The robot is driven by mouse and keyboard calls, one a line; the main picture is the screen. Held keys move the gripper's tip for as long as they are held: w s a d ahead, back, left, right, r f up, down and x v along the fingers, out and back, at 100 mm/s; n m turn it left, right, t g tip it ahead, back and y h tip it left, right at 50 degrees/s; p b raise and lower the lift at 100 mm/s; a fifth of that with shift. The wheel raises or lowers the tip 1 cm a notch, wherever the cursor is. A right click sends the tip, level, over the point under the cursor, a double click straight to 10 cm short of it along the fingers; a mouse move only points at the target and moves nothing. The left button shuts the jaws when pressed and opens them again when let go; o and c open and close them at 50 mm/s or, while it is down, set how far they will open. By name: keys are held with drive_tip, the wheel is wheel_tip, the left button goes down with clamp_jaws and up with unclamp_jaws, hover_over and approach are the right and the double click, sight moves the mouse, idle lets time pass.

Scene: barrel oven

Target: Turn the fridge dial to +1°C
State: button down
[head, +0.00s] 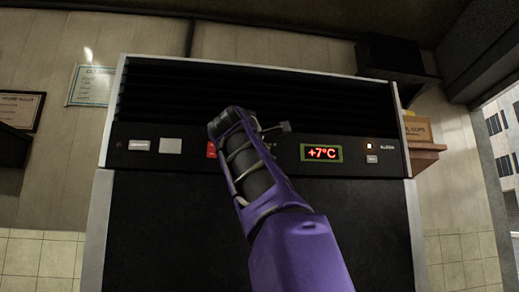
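The fridge (130,215) stands in front of me with a black control strip under its dark louvred top. Its lit display (321,153) reads +7°C in red. The dial is not visible; my arm covers the middle of the strip, left of the display. My gripper (226,122) is at the end of the purple arm, in front of the strip and the lower louvres. Its fingers are hidden behind the wrist, so I cannot tell whether they are open or touch anything.
A red control (211,150) shows partly beside my wrist. Pale labels (171,146) sit left of it, and a small lit indicator (369,146) sits right of the display. A brown box (420,142) is beside the fridge at the right. Framed notices (90,86) hang on the left wall.

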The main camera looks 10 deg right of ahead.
drive_tip(key=shift+r, duration=0.15)
idle(0.5)
drive_tip(key=shift+c, duration=1.6)
unclamp_jaws()
drive_tip(key=b+v, duration=0.7)
drive_tip(key=v, duration=1)
drive_tip(key=shift+s, duration=0.2)
drive_tip(key=shift+a, duration=0.15)
